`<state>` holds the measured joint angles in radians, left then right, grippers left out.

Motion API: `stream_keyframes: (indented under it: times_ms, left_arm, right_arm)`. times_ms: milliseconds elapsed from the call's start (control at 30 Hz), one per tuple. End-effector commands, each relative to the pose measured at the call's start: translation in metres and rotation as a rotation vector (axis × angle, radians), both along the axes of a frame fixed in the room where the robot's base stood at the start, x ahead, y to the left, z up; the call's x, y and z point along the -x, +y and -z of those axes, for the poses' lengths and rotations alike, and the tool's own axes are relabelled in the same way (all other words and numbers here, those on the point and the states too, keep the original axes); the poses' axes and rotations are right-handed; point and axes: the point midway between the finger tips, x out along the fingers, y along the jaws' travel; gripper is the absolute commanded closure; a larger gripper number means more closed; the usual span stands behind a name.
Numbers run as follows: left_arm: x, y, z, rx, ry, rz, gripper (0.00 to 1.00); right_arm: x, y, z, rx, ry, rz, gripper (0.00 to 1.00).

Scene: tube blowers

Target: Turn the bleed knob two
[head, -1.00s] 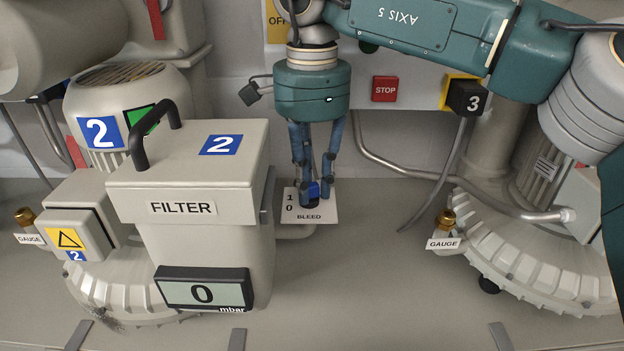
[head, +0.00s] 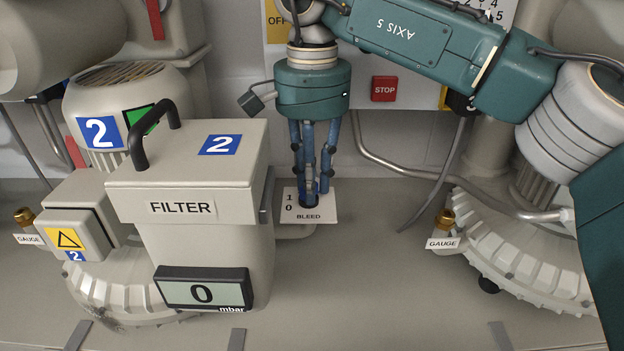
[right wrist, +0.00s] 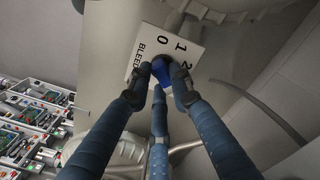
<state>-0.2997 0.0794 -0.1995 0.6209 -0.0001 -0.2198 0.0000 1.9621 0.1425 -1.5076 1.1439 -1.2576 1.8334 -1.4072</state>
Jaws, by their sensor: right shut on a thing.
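In the head view the plate (head: 322,207) lies to the right of the FILTER housing, with the knob mostly hidden by the fingers. My right gripper (head: 310,192) points straight down over the plate. Its three blue fingers, also in the right wrist view (right wrist: 163,85), are shut around the knob. Which number the knob points to cannot be told. My left gripper is not in view.
The FILTER housing (head: 181,208) with a black handle and a "0 mbar" display (head: 203,290) stands close left of the gripper. A red STOP button (head: 384,88) is on the wall behind. A brass-topped GAUGE fitting (head: 445,222) and ribbed blower (head: 530,250) stand at right. Free floor lies in front.

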Motion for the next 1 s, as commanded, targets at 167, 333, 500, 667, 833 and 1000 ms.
stream_keyframes:
  times_ms: [167, 333, 500, 667, 833, 1000]
  left_arm:
    - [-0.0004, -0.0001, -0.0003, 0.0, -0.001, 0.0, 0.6]
    - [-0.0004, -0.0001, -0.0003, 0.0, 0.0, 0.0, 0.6]
    - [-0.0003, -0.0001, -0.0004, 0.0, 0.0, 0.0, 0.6]
    - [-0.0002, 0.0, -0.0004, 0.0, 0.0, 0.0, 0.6]
    - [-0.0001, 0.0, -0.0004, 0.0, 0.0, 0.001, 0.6]
    - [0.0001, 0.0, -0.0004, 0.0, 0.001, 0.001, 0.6]
  right_arm:
    - [-0.0014, 0.0004, -0.0017, -0.004, -0.003, -0.123, 1.0]
    - [-0.0017, 0.0004, -0.0022, -0.004, -0.003, -0.209, 1.0]
    - [-0.0024, 0.0003, -0.0025, -0.004, -0.005, -0.261, 1.0]
    - [-0.0025, 0.0003, -0.0027, -0.004, -0.005, -0.282, 1.0]
    - [-0.0027, 0.0003, -0.0029, -0.003, -0.006, -0.286, 1.0]
    - [-0.0027, 0.0003, -0.0031, -0.003, -0.006, -0.285, 1.0]
